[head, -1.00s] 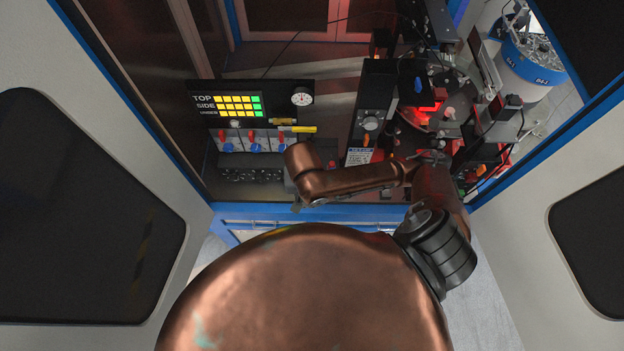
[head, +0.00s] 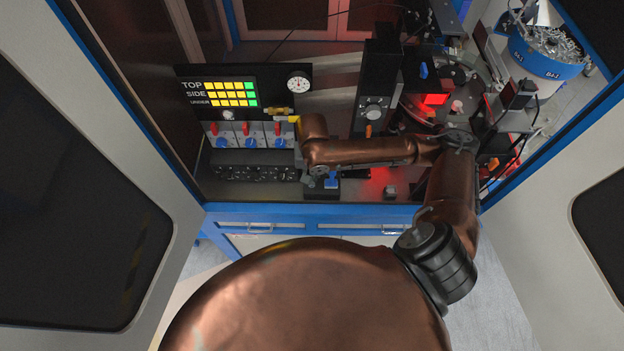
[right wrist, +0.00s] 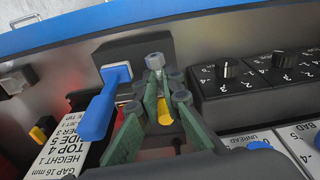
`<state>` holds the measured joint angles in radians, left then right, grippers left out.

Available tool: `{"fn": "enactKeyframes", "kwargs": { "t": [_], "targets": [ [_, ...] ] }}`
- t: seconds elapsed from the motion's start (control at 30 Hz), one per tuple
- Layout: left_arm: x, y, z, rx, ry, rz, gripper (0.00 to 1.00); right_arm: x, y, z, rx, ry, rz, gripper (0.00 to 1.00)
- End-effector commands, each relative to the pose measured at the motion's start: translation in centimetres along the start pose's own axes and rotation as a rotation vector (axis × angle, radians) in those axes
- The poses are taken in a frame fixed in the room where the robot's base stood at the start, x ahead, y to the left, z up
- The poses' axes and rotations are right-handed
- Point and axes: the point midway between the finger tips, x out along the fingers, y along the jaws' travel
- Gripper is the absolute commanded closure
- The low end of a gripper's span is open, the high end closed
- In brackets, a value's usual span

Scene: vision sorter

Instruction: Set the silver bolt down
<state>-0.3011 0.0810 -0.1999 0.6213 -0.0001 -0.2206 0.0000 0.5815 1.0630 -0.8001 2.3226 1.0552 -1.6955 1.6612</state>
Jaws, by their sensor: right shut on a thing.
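The silver bolt (right wrist: 155,61) shows its hex head at the tips of my right gripper (right wrist: 156,80) in the right wrist view. The green fingers are shut on it. A black block (right wrist: 130,46) lies behind the bolt; I cannot tell whether the two touch. In the head view my right gripper (head: 316,182) is small and low over the front of the machine bench, mostly under my bronze wrist, and the bolt cannot be made out there. My left gripper is not in view.
A blue lever (right wrist: 97,112) stands close left of the fingers. Black knob panels (right wrist: 245,75) lie to the right. In the head view, a tall black column (head: 378,90) and a red-lit station (head: 434,99) stand behind my forearm. The blue front edge (head: 270,212) runs below.

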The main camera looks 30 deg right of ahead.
Motion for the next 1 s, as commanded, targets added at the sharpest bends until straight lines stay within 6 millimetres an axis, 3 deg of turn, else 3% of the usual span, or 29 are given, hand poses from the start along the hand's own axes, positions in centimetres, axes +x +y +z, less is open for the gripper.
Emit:
{"fn": "enactKeyframes", "kwargs": {
  "t": [0.23,0.37,0.67,0.7,0.9,1.0],
  "targets": [
    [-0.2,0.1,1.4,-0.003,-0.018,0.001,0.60,2.8,0.3,-0.4,-0.001,-0.002,0.003,1.00],
    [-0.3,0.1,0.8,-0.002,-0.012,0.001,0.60,4.0,0.3,-0.3,-0.001,0.001,0.001,1.00],
    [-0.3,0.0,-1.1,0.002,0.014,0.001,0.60,4.2,0.3,-0.3,-0.001,0.000,0.001,1.00],
    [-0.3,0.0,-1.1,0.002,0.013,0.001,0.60,4.2,0.3,-0.3,-0.001,0.001,0.001,0.91],
    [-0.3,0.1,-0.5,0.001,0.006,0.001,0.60,4.2,0.3,-0.3,-0.001,0.001,0.001,0.77],
    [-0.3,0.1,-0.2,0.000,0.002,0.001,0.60,4.2,0.3,-0.3,-0.001,0.001,0.001,0.76]
  ]
}}
